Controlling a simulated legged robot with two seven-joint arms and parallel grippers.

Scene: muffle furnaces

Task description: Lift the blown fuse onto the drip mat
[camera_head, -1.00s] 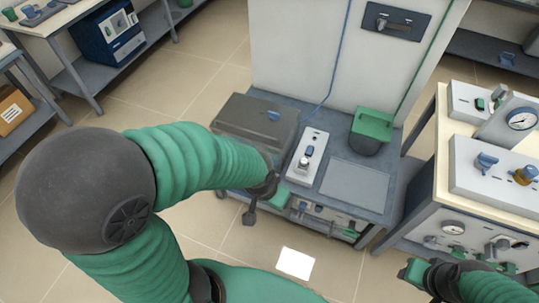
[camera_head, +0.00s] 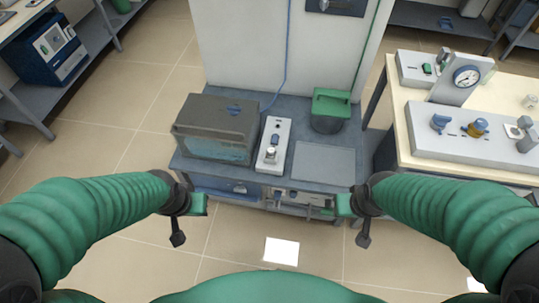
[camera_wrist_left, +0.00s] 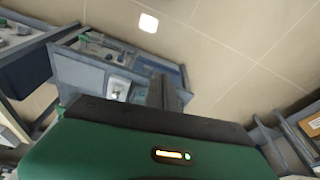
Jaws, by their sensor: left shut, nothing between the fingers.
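A flat grey rectangular panel (camera_head: 323,162), which looks like the drip mat, lies bare on the right part of the low grey bench. Left of it is a white box (camera_head: 283,134) with a small pale cylindrical piece (camera_head: 271,154) near its front end. I cannot tell whether this piece is the blown fuse. My left gripper (camera_head: 201,204) is shut and empty in front of the bench's left part. My right gripper (camera_head: 342,205) is in front of the bench's right part, apart from the panel; its jaw opening is unclear.
A dark grey case (camera_head: 216,128) stands on the bench at left, and a green-lidded pot (camera_head: 331,110) at the back right. A tall white cabinet (camera_head: 285,45) rises behind. A side table (camera_head: 440,85) with instruments stands at right. The floor in front is open.

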